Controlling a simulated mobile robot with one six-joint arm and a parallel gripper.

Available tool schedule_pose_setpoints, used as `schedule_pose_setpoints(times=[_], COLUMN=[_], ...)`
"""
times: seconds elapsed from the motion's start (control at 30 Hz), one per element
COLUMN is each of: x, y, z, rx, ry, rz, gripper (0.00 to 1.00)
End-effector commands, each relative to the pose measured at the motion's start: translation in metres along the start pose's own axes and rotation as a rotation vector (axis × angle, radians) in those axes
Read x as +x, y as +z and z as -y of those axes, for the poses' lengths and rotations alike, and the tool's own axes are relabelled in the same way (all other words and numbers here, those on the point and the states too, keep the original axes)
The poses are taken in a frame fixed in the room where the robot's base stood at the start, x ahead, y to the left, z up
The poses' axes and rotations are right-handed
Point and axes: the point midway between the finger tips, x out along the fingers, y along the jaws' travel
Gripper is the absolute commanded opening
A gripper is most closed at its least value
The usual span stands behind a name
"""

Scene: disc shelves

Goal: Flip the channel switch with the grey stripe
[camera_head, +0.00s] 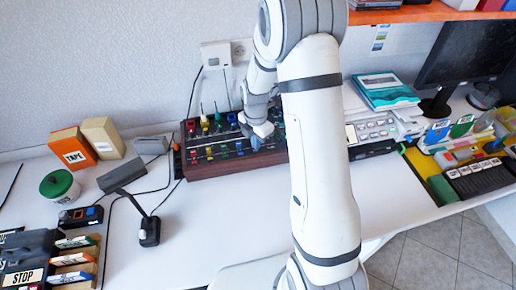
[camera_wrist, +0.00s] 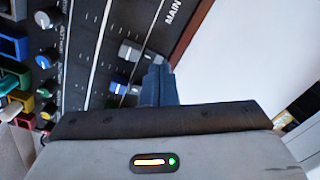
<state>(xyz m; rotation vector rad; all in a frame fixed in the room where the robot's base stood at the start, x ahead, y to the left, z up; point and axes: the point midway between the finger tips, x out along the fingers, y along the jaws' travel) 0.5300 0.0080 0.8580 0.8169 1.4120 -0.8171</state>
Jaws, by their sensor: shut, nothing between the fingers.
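The mixing console (camera_head: 235,160), a dark panel with wooden sides, stands against the wall in the head view. My gripper (camera_head: 262,130) is over its right part, with the forearm above it. In the wrist view the dark fingers (camera_wrist: 158,82) are together and empty, over the panel near its right end. A grey slider cap (camera_wrist: 129,51) with a pale line is just left of the fingertips. A blue cap (camera_wrist: 118,88) sits below it. I cannot tell for certain which piece is the grey-striped channel switch; the fingers may hide it. Contact is not clear.
Grey (camera_wrist: 42,19) and blue (camera_wrist: 43,61) knobs and coloured plugs line the panel's left in the wrist view. In the head view, orange and tan boxes (camera_head: 101,137) and a desk microphone (camera_head: 149,230) stand left. A keypad device (camera_head: 375,130) stands right.

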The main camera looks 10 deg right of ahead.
Motion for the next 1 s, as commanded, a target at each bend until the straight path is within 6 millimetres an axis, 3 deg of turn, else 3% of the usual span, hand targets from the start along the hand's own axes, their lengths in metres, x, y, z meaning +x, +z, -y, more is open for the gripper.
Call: schedule_pose_setpoints(times=[1.0], x=[0.0081], y=[-0.0009], z=[-0.0004], rx=[-0.002], ry=[0.000], rz=[0.000], gripper=[0.00])
